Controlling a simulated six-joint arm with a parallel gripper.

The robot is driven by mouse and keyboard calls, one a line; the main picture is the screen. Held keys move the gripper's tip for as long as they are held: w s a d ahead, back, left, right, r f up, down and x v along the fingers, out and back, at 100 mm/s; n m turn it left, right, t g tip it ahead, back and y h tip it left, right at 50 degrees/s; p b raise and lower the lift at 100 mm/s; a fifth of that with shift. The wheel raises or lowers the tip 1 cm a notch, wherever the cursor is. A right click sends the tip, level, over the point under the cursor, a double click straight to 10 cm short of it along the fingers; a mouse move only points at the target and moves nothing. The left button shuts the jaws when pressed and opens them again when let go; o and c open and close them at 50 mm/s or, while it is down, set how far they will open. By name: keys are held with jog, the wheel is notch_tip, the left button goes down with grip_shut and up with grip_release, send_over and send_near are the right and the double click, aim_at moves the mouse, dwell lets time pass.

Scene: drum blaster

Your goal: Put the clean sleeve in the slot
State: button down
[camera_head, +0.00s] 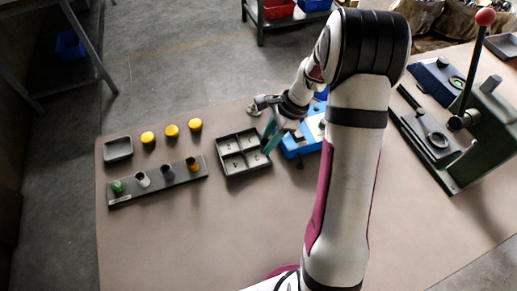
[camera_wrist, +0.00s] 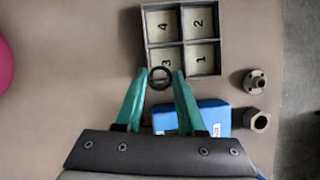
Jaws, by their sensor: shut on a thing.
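My gripper (camera_wrist: 161,76) has teal fingers and is shut on a small dark ring-shaped sleeve (camera_wrist: 161,84), seen end-on between the fingertips in the wrist view. In the head view my gripper (camera_head: 268,142) hangs at the right side of the grey four-compartment tray (camera_head: 251,170); the sleeve is too small to make out there. In the wrist view the tray (camera_wrist: 181,43) has compartments marked 1 to 4, and the sleeve overlaps the near edge of compartment 3. I cannot tell its height above the tray. No part is visible inside the compartments.
A blue block (camera_wrist: 205,114) lies beneath my fingers. A flanged grey part (camera_wrist: 254,82) and a hexagonal part (camera_wrist: 259,121) stand to its right. A rack (camera_head: 126,197) with several coloured pieces, yellow knobs (camera_head: 171,130) and a small tray (camera_head: 118,150) are left. A green press (camera_head: 487,115) stands right.

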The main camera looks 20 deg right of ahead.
jog(key=shift+w+a+f, duration=0.85)
jog(key=shift+a+f, duration=0.05)
jog(key=shift+a, duration=0.05)
notch_tip(320, 180, down, 3)
jog(key=shift+f, duration=0.4)
jog(key=c, duration=0.5)
grip_release()
jog(key=shift+f, duration=0.1)
